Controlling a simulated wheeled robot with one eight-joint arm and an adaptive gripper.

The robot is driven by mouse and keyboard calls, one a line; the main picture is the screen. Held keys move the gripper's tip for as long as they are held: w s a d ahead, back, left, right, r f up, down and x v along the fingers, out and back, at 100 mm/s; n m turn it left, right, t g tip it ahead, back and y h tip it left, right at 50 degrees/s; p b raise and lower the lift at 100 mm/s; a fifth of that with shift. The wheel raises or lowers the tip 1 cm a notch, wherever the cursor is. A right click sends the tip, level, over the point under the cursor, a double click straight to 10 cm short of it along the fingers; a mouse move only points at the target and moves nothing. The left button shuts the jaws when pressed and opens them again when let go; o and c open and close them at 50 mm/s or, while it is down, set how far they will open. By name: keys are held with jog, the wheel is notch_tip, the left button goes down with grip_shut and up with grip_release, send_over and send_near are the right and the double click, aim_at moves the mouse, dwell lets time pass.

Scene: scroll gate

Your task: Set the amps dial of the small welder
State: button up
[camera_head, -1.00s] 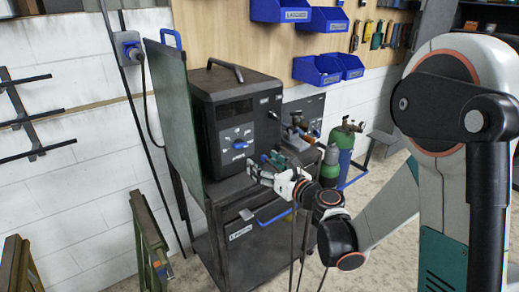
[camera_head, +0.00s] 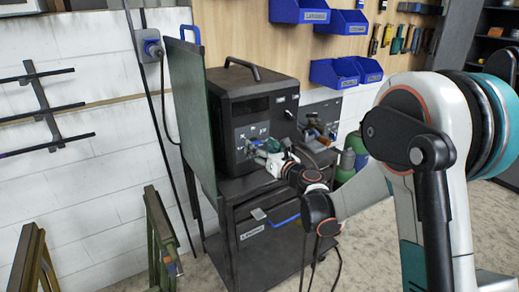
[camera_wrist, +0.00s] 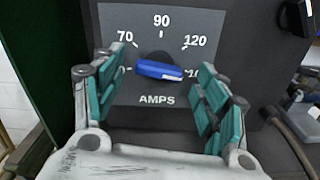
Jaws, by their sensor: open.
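The small welder (camera_head: 272,95) is a dark box on a black cart. In the wrist view its dial plate (camera_wrist: 125,22) reads AMPS, with 70, 90 and 120 visible and the lower marks partly covered. The amps dial (camera_wrist: 160,70) has a blue bar grip on a dark round base. The bar lies nearly level, its right end slightly lower.
A green screen (camera_head: 192,105) stands along the welder's left side. The cart (camera_head: 265,250) has a blue handle. A green gas cylinder (camera_head: 346,166) stands to the right. Blue bins (camera_head: 335,73) hang on the wall behind. Cables hang beside the cart.

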jog(key=shift+w+a, duration=0.35)
jog(key=shift+w, duration=0.2)
jog(key=c, duration=1.1)
